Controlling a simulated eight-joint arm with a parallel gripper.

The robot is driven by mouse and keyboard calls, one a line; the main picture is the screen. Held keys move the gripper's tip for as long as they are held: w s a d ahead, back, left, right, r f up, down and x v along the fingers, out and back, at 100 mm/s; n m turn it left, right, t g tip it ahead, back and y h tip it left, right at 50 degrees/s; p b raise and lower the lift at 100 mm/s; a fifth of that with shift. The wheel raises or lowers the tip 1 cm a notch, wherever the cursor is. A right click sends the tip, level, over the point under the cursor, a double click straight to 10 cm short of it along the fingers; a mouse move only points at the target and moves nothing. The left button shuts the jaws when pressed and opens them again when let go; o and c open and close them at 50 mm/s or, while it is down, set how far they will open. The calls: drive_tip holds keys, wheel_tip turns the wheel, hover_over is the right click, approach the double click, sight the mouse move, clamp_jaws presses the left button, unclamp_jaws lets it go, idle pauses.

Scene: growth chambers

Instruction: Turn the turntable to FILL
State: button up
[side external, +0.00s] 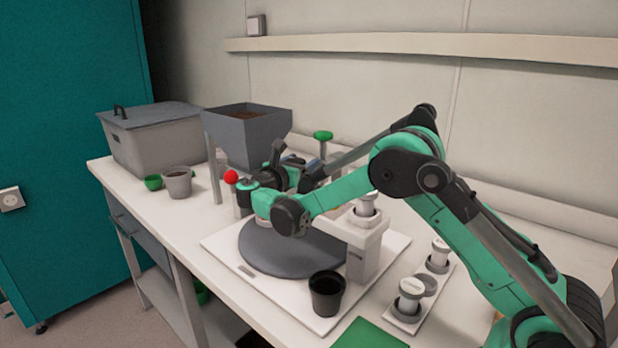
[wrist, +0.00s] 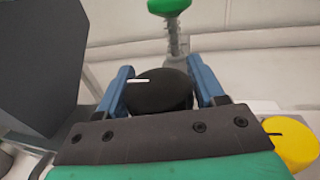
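The turntable is a dark grey disc (side external: 285,250) on a white base plate (side external: 222,246), partly hidden by my arm. A small pale label shows near its front left edge, too small to read. In the wrist view, a black round knob (wrist: 158,92) with a white line at its left lies between the two blue fingers of my gripper (wrist: 160,68). The fingers stand close along both sides of the knob; whether they press on it I cannot tell. In the side view my gripper (side external: 312,170) is beyond the disc, beside the hopper, its fingertips mostly hidden.
A grey hopper (side external: 245,140) stands close on the left. A green-topped post (side external: 323,136) is behind my gripper, and a yellow round part (wrist: 295,145) is at right. A red ball (side external: 231,177), grey pot (side external: 177,182) and black pot (side external: 326,293) stand nearby.

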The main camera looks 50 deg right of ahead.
drive_tip(key=shift+o, duration=1.1)
drive_tip(key=a, duration=0.2)
drive_tip(key=s+a, duration=0.1)
drive_tip(key=a, duration=0.2)
drive_tip(key=shift+a, duration=0.3)
drive_tip(key=shift+s, duration=0.1)
